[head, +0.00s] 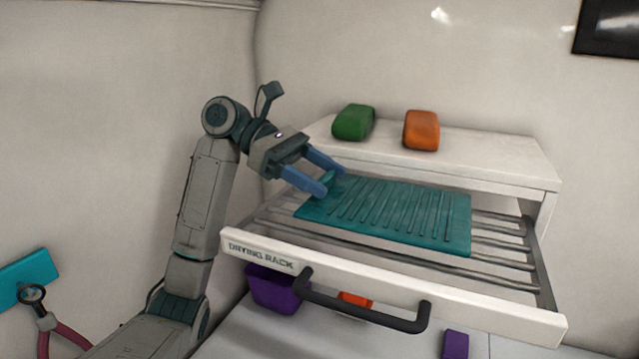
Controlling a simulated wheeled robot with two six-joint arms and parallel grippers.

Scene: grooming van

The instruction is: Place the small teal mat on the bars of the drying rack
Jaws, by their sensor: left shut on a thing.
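The small teal mat (400,215) has a ribbed top and lies flat over the metal bars of the drying rack (490,235). The rack is a pulled-out drawer with a white front marked "DRYING RACK". My left gripper (333,180) is at the mat's far left corner, shut on the mat's edge, with a bit of teal showing between its blue fingers. My right gripper is not in view.
A green block (353,122) and an orange block (421,130) sit on the white cabinet top (480,155) behind the rack. A black handle (360,312) juts from the drawer front. Below are a purple bin (273,288), a red-orange thing (355,299) and a purple block (455,345). Bare bars show right of the mat.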

